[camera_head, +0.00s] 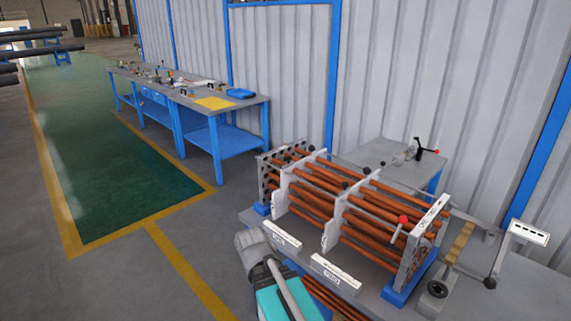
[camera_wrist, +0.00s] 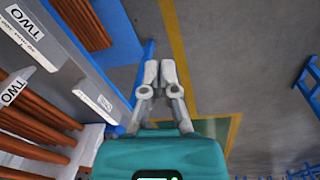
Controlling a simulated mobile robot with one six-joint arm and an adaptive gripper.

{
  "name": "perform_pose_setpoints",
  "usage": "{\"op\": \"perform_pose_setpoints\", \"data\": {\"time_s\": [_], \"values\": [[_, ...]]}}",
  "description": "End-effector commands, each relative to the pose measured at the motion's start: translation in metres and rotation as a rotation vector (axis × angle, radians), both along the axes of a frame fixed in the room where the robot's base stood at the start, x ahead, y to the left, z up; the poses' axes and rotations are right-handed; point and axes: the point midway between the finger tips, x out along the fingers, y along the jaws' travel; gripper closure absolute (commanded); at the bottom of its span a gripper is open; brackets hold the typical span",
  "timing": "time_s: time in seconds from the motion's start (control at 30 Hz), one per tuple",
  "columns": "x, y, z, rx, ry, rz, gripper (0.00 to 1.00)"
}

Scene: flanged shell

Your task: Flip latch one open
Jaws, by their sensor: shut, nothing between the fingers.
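A rack of copper-coloured tubes (camera_head: 315,184) between grey plates stands on a bench in the head view. A red-knobbed lever (camera_head: 403,220) is at its right end, and several black knobs line its top. I cannot tell which part is latch one. In the wrist view, my gripper (camera_wrist: 159,68) is shut and empty, its fingers together over open floor. Plates labelled TWO (camera_wrist: 40,38) and more tubes (camera_wrist: 35,125) lie left of it, apart from the fingers. In the head view, my teal and grey arm is at the rack's front left.
Labelled plates (camera_head: 335,272) stick out along the rack's front. A clamp with a red knob (camera_head: 420,150) sits on the table behind. A blue workbench (camera_head: 190,100) with tools stands at the back left. The floor left of the rack is clear.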

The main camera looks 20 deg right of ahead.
Motion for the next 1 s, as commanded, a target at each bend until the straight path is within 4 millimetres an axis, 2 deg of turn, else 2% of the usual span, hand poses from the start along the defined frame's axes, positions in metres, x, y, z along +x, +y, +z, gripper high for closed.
{"op": "perform_pose_setpoints", "data": {"time_s": [0.27, 0.4, 0.6, 0.8, 1.0], "values": [[0.067, -0.058, 0.01, -0.325, -0.071, 0.304, 1.0], [0.106, -0.09, 0.026, -0.549, -0.066, 0.511, 1.0], [0.16, -0.127, 0.058, -0.881, 0.021, 0.814, 1.0], [0.213, -0.149, 0.096, -1.209, 0.201, 1.11, 1.0], [0.259, -0.157, 0.131, -1.495, 0.456, 1.367, 1.0]]}}
